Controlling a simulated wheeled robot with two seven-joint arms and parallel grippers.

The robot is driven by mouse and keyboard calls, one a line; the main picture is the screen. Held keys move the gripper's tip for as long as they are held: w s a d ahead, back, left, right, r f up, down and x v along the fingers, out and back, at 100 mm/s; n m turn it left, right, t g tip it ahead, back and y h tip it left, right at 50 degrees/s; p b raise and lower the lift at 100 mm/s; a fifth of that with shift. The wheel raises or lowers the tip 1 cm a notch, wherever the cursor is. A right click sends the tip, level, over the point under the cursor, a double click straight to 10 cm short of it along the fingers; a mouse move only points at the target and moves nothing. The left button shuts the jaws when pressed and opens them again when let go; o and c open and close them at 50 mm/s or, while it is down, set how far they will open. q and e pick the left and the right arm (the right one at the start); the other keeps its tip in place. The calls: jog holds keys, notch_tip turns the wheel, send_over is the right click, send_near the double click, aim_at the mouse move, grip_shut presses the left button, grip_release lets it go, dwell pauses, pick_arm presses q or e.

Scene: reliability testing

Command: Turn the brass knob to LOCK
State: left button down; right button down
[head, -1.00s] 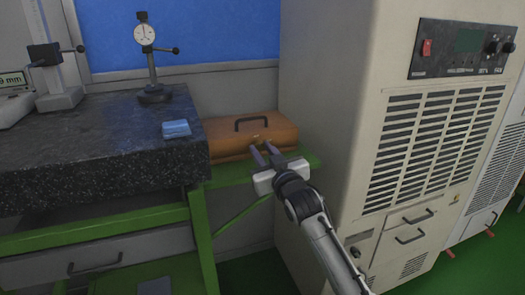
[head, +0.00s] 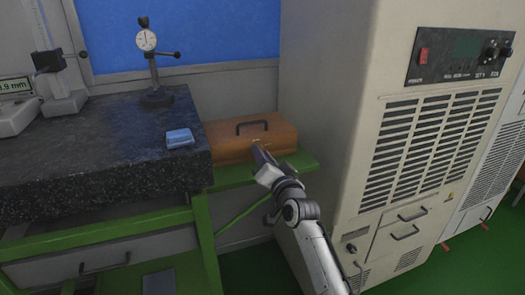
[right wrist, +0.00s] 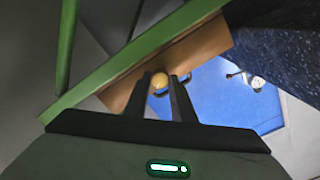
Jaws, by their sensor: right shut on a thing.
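A brown case (head: 232,138) with a dark handle (head: 252,127) lies on a green-framed shelf beside the granite table. In the right wrist view, a small round brass knob (right wrist: 160,81) sits at the case (right wrist: 205,42), between the fingers of my right gripper (right wrist: 162,79). My right gripper (head: 262,156) is shut on the knob, at the front face of the case. In the head view the gripper hides the knob. No LOCK marking can be read in either view. My left gripper is not in view.
A large beige cabinet (head: 325,110) stands close on the right. The green shelf edge (head: 235,175) runs just below the case.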

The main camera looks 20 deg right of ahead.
jog(key=m+p, duration=0.1)
jog(key=m, duration=0.2)
jog(key=shift+m, duration=2.1)
jog(key=c, duration=1.5)
grip_release()
